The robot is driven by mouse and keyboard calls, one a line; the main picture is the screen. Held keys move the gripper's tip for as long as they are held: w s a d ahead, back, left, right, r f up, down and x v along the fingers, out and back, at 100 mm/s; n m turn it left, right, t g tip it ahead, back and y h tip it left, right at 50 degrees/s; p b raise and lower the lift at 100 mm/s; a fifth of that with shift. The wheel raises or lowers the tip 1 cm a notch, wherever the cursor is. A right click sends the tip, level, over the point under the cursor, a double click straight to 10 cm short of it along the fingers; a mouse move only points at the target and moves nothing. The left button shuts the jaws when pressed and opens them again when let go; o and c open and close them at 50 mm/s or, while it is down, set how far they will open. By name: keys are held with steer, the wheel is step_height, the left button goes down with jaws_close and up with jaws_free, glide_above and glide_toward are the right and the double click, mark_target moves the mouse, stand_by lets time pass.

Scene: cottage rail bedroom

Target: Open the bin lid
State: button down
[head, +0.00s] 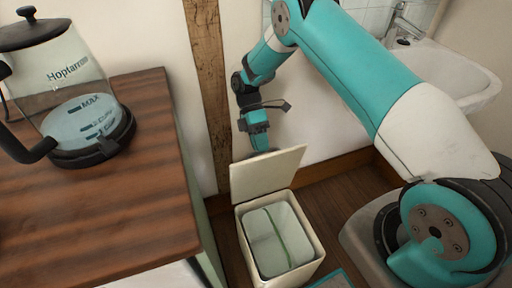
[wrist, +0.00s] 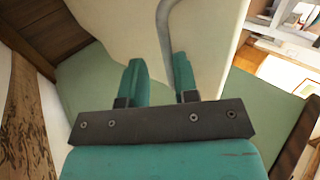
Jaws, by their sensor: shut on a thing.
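The bin (head: 283,268) is a cream box on the floor with a pale inner bucket (head: 278,240). Its lid (head: 266,172) stands up, tilted back from the opening at the rear edge. My gripper (head: 262,149) is behind the lid's upper edge, and its fingertips are hidden there in the head view. In the wrist view my gripper (wrist: 158,75) has its two teal fingers a little apart, shut on the cream lid (wrist: 120,25). A thin grey curved bar (wrist: 164,25) runs beside the right finger.
A wooden-topped cabinet (head: 95,215) with a glass kettle (head: 70,100) stands close on the left. A wall with a wooden post (head: 207,80) is behind the bin. A sink (head: 445,75) is at the upper right. Some dark floor (head: 340,215) is clear right of the bin.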

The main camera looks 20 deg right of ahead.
steer(key=shift+s+d+f, duration=0.1)
steer(key=shift+s+f, duration=0.1)
steer(key=shift+f, duration=0.7)
steer(key=c, duration=1.2)
jaws_free()
steer(key=shift+w, duration=0.1)
step_height(320, 180, up, 20)
steer(key=p, duration=1.4)
steer(key=shift+r, duration=0.2)
steer(key=s+a+r+m+t+y, duration=0.1)
steer(key=s+a+r+m+t, duration=0.2)
steer(key=r, duration=0.5)
steer(key=s+a+r+m+t, duration=0.15)
steer(key=s+a+r, duration=0.3)
steer(key=r, duration=0.45)
steer(key=s+a+r+m+t+y, duration=0.1)
steer(key=s+r+m+t, duration=0.1)
steer(key=s, duration=0.6)
steer(key=s+a+r+m+t+y+p, duration=0.1)
steer(key=s+r+m+t, duration=0.1)
steer(key=s+r, duration=0.3)
steer(key=s+m, duration=0.1)
steer(key=s, duration=0.3)
steer(key=shift+a+r+y, duration=0.15)
steer(key=shift+a+y, duration=0.05)
steer(key=shift+y, duration=0.1)
